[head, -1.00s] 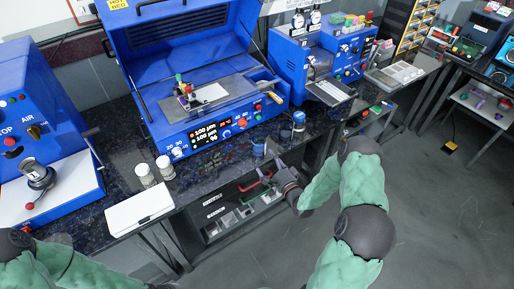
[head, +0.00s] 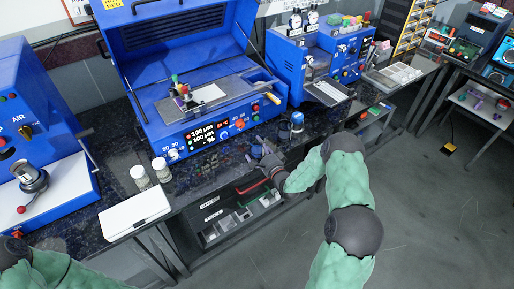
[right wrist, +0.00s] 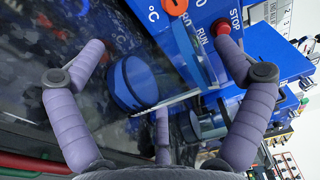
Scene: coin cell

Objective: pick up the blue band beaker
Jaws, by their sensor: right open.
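The blue band beaker (head: 257,151) stands near the front edge of the dark bench, below the control panel of the large blue machine. It is partly hidden by my right gripper (head: 266,155) in the head view. In the right wrist view the blue band beaker (right wrist: 135,83) shows as a blue cylinder left of centre. It lies between the spread purple fingers of my right gripper (right wrist: 162,45), which is open, with clear space between fingers and beaker. My left gripper is out of view; only part of my left arm shows at the lower left.
A blue-capped container (head: 297,121) stands on the bench right of the beaker. Two white-lidded jars (head: 140,175) and a white box (head: 134,212) stand to the left. The large blue machine (head: 215,133) is close behind the beaker. A shelf with trays (head: 225,215) lies below the bench.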

